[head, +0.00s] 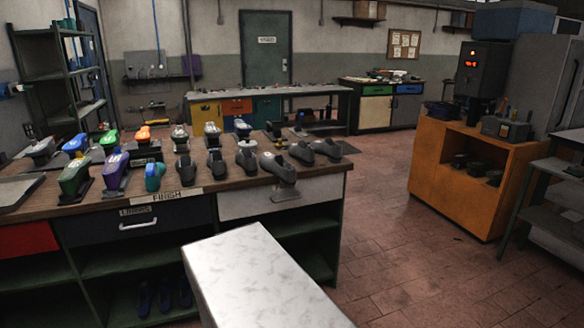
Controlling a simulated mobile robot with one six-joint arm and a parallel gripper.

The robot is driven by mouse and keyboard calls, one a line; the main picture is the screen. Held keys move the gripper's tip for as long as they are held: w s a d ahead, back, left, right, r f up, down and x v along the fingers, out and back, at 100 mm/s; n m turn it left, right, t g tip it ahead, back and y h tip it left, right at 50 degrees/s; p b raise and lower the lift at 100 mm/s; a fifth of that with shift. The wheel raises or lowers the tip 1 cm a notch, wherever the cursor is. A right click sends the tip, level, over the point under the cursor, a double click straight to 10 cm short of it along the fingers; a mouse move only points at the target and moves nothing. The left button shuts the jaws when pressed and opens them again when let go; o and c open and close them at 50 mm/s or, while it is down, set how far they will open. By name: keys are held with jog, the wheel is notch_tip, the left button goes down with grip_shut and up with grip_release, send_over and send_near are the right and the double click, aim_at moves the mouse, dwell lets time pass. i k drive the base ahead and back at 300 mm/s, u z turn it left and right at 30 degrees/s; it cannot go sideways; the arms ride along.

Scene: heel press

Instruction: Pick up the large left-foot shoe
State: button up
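Several dark grey shoe-shaped pieces stand in a row on the near wooden workbench (225,187). They include one at the left of the row (187,171), one in the middle (246,161), one at the right end (327,149), and one on a raised stand near the front edge (279,168). I cannot tell left foot from right foot, or which is the large one, at this distance. My gripper is not in view.
A "FINISH" label (178,197) lies on the bench's front edge. Drawers and open shelves are below, with dark items (165,296) low down. An orange cabinet (425,165) stands at right. Tiled floor (400,255) between is clear. Another bench (325,89) stands behind.

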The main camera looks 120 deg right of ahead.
aim_at(271, 163)
jog(key=u, duration=1.35)
jog(key=k, duration=0.1)
jog(key=z, duration=2.75)
jog(key=k, duration=0.2)
jog(key=z, duration=1.85)
jog(key=k, duration=0.65)
jog(key=u, duration=0.15)
jog(key=i, duration=0.55)
jog(key=u, duration=0.1)
